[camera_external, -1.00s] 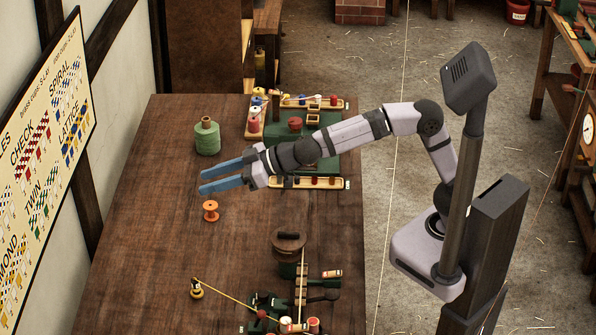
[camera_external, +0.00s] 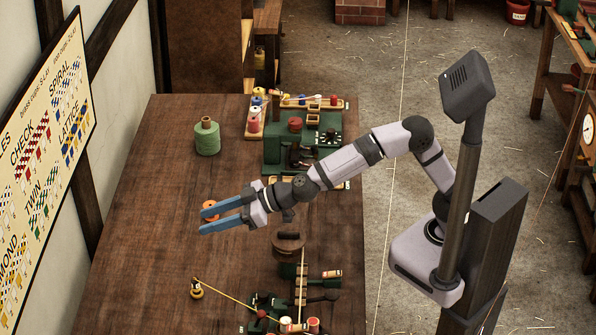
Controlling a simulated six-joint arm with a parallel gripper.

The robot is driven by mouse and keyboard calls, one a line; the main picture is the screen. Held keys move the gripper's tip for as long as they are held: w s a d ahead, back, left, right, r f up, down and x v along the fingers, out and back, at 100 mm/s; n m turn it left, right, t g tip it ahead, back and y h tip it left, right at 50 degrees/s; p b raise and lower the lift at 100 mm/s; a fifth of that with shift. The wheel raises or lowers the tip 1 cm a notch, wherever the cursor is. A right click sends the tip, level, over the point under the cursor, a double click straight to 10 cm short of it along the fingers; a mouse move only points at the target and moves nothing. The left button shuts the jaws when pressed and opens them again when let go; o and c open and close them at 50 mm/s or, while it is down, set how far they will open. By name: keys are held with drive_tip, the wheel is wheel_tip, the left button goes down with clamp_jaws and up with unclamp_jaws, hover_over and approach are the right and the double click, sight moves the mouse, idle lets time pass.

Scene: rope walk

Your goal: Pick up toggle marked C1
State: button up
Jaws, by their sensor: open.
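I cannot make out a toggle marked C1; any marking is too small to read. Nothing shows between the fingers. An orange spool (camera_external: 208,205) is partly hidden by the upper finger; I cannot tell whether they touch.
A green twine spool (camera_external: 207,139) stands at the back left. A green machine (camera_external: 275,155) and a spool rack (camera_external: 254,122) stand at the back right. A dark round-topped post (camera_external: 289,240) and a brass weight (camera_external: 196,289) on yellow cord are in front. The left-middle table (camera_external: 150,235) is clear.

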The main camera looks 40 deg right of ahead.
approach(191, 290)
drive_tip(key=w+f, duration=0.1)
drive_tip(key=w+a+f, duration=0.1)
drive_tip(key=f, duration=0.1)
drive_tip(key=shift+w+a, duration=0.15)
drive_tip(key=shift+w, duration=0.05)
drive_tip(key=shift+x, duration=1.1)
drive_tip(key=shift+p, duration=0.35)
drive_tip(key=shift+p+x, duration=0.8)
drive_tip(key=shift+x, duration=1.75)
drive_tip(key=shift+w+r, duration=0.1)
drive_tip(key=shift+r, duration=0.05)
clamp_jaws()
wheel_tip(191, 290, up, 10)
drive_tip(key=shift+b, duration=0.6)
